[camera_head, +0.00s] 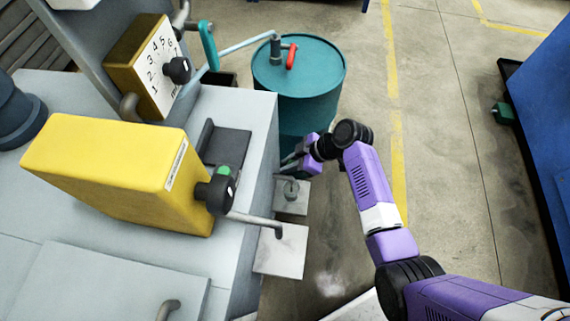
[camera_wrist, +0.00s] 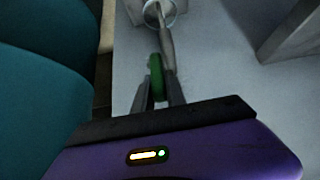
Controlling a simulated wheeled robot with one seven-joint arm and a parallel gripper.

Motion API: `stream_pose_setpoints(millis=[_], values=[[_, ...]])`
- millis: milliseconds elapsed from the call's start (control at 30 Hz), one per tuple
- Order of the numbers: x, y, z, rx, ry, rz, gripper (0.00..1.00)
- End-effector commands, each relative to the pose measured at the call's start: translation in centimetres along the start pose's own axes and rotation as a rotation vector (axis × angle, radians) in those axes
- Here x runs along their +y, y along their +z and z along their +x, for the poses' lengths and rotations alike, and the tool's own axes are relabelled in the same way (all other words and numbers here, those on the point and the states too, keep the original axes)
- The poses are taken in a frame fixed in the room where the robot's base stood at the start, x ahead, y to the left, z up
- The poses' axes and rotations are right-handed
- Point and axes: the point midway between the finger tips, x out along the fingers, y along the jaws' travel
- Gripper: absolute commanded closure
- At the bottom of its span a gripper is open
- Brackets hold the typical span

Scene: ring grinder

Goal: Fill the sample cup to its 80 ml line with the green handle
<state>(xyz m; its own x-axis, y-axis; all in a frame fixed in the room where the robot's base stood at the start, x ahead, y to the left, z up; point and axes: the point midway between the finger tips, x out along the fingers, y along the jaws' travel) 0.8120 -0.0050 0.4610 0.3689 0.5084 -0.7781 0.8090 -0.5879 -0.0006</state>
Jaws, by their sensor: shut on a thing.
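In the wrist view the green handle (camera_wrist: 157,76) stands between the fingers of my gripper (camera_wrist: 159,97), which is shut on it. A grey pipe runs beside the handle towards a pale round rim (camera_wrist: 162,14) at the top edge. This rim looks like the sample cup's, but it is cut off, and no 80 ml line or liquid level can be read. In the head view my gripper (camera_head: 296,160) is at the machine's right side, just in front of the teal drum. The green handle is hidden there.
The teal drum (camera_head: 312,105) with a red handle (camera_head: 291,57) stands close behind my gripper. The grey machine (camera_head: 262,150) with its yellow box (camera_head: 110,170) is to the left. A small plate (camera_head: 284,255) juts out below a pipe.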

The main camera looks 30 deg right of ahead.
Motion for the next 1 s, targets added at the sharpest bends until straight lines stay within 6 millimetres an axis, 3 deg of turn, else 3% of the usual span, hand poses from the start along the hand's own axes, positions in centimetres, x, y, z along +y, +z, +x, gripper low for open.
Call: stream_pose_setpoints(millis=[33, 200, 567, 600, 700, 1000], values=[[-0.14, 0.75, 0.35, 0.038, -0.003, 0.007, 1.00], [-0.10, 0.88, 0.03, 0.132, -0.002, 0.003, 1.00], [-0.11, 0.68, -0.25, 0.153, -0.002, 0.000, 1.00], [-0.11, 0.68, -0.24, 0.153, -0.002, 0.000, 0.82], [-0.10, 0.67, -0.25, 0.153, -0.002, 0.000, 0.62], [-0.02, 0.62, -0.35, 0.153, 0.000, 0.000, 0.62]])
